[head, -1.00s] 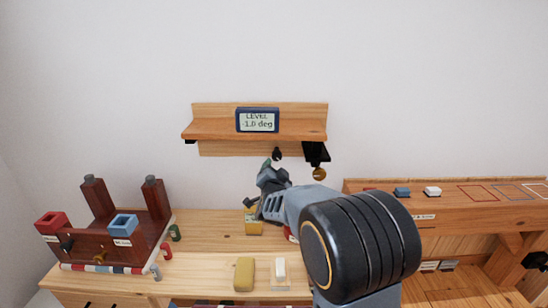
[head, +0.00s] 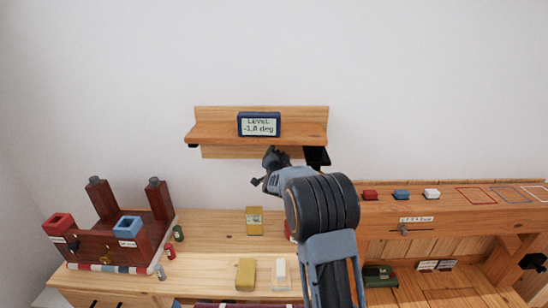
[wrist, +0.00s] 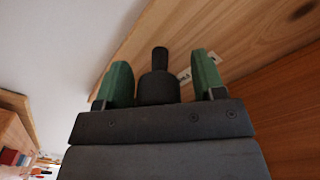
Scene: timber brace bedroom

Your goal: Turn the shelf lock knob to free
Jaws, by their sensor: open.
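The wooden shelf (head: 208,134) is on the wall, with a display (head: 259,125) on it reading "LEVEL -1.0 deg". In the wrist view, a black knob (wrist: 159,85) with a narrow stem stands against the shelf's wood. Small white labels (wrist: 184,76) sit just right of it, partly hidden by a finger and not readable. My gripper (wrist: 161,68) is open, with one green finger on each side of the knob and gaps visible. In the head view, my gripper (head: 272,157) is below the shelf's front and hides the knob.
A black bracket (head: 317,156) hangs under the shelf's right end, close to my arm. Below are a bench with a yellow box (head: 254,221), a yellow block (head: 245,274) and a dark red wooden stand (head: 90,240). A wooden ledge (head: 460,210) is at right.

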